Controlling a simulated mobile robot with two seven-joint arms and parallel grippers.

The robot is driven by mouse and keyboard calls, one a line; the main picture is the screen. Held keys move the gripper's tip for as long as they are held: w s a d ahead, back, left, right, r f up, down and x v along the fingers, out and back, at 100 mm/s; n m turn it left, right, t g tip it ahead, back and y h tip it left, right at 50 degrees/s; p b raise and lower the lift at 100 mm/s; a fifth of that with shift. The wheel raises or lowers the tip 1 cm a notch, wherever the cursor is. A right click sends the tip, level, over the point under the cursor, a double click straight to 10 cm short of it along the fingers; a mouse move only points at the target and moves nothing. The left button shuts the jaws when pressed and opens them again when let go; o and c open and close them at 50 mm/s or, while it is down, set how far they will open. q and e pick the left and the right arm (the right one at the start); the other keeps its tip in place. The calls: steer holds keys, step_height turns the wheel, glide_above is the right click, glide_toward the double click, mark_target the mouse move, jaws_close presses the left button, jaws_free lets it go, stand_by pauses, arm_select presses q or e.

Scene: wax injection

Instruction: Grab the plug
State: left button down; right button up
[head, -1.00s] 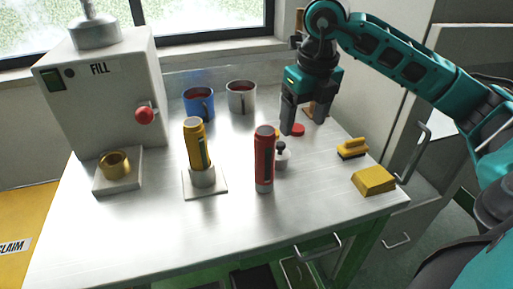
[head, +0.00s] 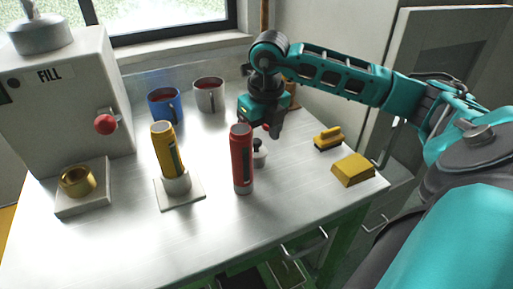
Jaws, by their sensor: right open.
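A small pale piece with a dark knob on top (head: 260,152), which may be the plug, stands on the table just right of the red cylinder (head: 242,160) and is partly hidden by it. A small red round piece (head: 266,127) shows just behind it, partly covered by my right gripper. I cannot tell for sure which of the two is the plug. My right gripper (head: 262,126) is open, pointing down, low above the table behind the dark-knobbed piece. Nothing shows between its fingers. My left gripper is out of view.
A yellow cylinder (head: 164,150) stands in a holder on a white plate. A blue mug (head: 165,106) and a grey mug (head: 209,95) stand behind. A yellow-handled brush (head: 328,138) and yellow block (head: 353,170) lie right. The FILL machine (head: 60,100) is left. The front table is clear.

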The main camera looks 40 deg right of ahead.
mark_target(256, 140)
steer(key=f, duration=0.2)
steer(key=w+f, duration=0.1)
steer(key=f, duration=0.1)
steer(key=shift+w+a, duration=0.1)
steer(key=shift+c, duration=0.2)
steer(key=c, duration=0.9)
